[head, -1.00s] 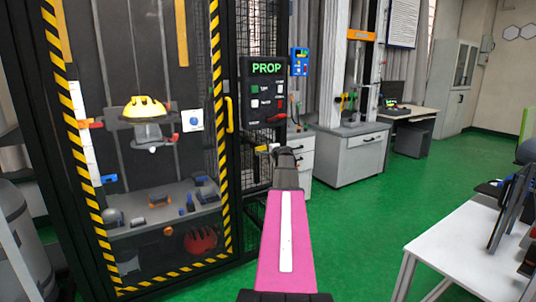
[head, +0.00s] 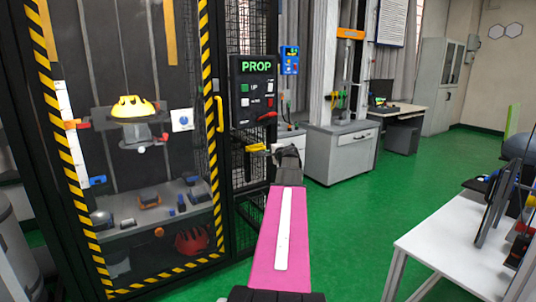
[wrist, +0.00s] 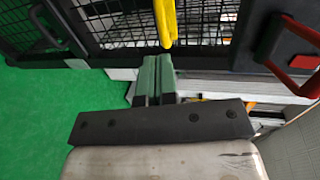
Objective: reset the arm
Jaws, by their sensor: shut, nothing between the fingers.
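My arm, pink with a white stripe, reaches forward in the head view. My gripper (head: 268,150) is at its far end, small and partly hidden by the wrist, in front of the cage just below the PROP control box (head: 253,92). In the wrist view my gripper (wrist: 156,75) shows two dark green fingers pressed together with nothing between them.
The drop tower cage with striped edges holds a yellow helmet (head: 135,107) on a mount. A red lever (wrist: 292,45) sits right of the gripper. A white table (head: 450,245) stands at the right. Green floor (head: 365,210) is open between it and the cage.

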